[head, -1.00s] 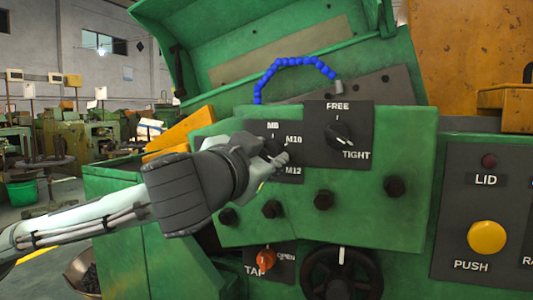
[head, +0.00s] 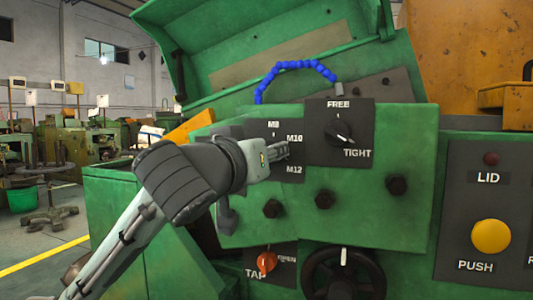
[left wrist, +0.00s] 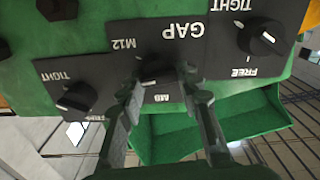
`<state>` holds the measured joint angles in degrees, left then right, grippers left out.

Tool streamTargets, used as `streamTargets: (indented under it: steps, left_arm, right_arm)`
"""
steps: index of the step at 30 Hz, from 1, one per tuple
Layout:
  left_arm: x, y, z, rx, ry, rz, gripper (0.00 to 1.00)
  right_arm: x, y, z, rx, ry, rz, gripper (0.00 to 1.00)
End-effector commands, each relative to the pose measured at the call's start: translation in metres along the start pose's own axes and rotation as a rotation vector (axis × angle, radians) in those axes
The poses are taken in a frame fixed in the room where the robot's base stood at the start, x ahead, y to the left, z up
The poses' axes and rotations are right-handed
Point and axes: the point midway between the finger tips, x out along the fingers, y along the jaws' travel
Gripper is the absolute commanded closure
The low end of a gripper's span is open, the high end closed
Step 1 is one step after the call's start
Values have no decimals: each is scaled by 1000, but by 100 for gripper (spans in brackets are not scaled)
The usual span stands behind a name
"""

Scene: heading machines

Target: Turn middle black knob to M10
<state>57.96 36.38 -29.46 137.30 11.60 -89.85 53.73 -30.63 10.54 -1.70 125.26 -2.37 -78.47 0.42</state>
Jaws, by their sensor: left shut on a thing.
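The middle black knob (left wrist: 156,70) sits on a dark plate marked M8, M10 and M12 on the green machine front. In the head view its plate (head: 293,180) shows, but my gripper hides the knob. My left gripper (head: 281,151) reaches in from the lower left, its fingertips at the plate near the M10 label. In the left wrist view, which is upside down, the fingers of my left gripper (left wrist: 162,77) stand on either side of the knob and are shut on it. The knob's pointer direction cannot be made out. My right gripper is not in view.
A FREE/TIGHT knob (head: 339,131) is just right of the plate. An orange TAP knob (head: 267,262) and a handwheel (head: 344,275) are lower. A yellow PUSH button (head: 491,236) is at the right.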

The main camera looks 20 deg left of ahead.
Motion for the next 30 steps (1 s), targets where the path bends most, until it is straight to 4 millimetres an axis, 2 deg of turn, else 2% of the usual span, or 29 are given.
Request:
streamTargets:
  steps: [12, 21, 30]
  left_arm:
    - [0, -1, 0, -285, -2, -1, 95]
    - [0, -2, 0, -361, 0, -2, 95]
    - [0, -2, 0, -370, 1, -2, 95]
  right_arm:
    - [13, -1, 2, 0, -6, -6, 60]
    - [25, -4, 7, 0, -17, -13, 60]
    - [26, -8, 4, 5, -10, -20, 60]
